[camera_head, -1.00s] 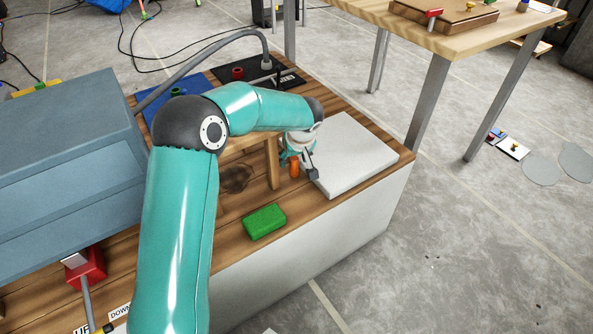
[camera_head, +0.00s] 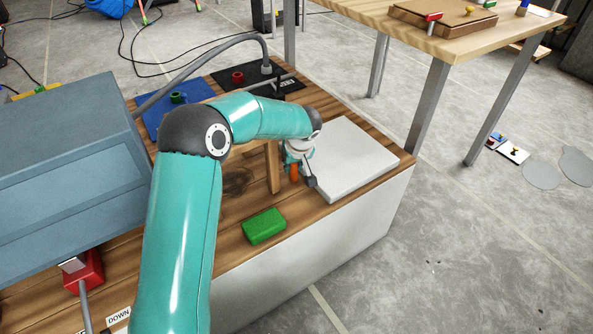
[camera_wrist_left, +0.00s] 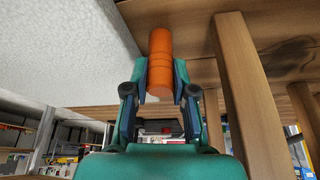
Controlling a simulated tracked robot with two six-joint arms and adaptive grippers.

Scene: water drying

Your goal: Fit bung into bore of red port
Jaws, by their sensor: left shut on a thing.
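The bung is an orange cylinder (camera_head: 294,170), roughly upright beside the white slab. My left gripper (camera_head: 301,173) is shut on it; in the left wrist view the bung (camera_wrist_left: 160,50) sits between both fingers, its far end close to the wooden surface. I cannot tell whether it touches the wood. The red port (camera_head: 237,76) is a short red ring on the black mat (camera_head: 222,88) at the back of the bench, well away from the gripper. Its bore is too small to make out. My right gripper is out of view.
A wooden frame with a post (camera_head: 272,166) stands close beside the gripper. The white slab (camera_head: 350,160) lies right of it, a green block (camera_head: 264,226) in front. A blue mat (camera_head: 155,118) bears a green port (camera_head: 178,97). A grey hose (camera_head: 190,72) arches behind.

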